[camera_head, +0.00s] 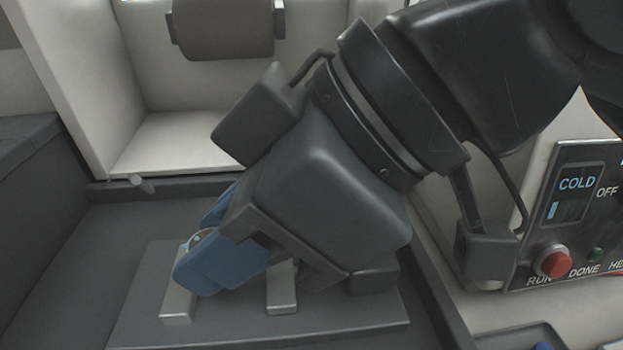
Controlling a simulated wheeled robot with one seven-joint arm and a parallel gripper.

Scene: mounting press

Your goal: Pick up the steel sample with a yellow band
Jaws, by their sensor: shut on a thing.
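My gripper (200,243) has blue fingers and reaches down and left over a dark grey plate. It is shut on a small steel piece (196,239), of which only a bit shows between the fingertips. This looks like the steel sample. No yellow band shows, as the fingers hide most of the piece. The fingertips are at the top of a light metal block (178,303). I cannot tell whether the piece still touches that block.
A second metal block (282,290) stands on the dark plate (235,333), under my gripper. Behind is an open pale chamber (175,140) with a dark cylinder (224,28) hanging above. A control panel (580,215) with a red button (555,262) is at right.

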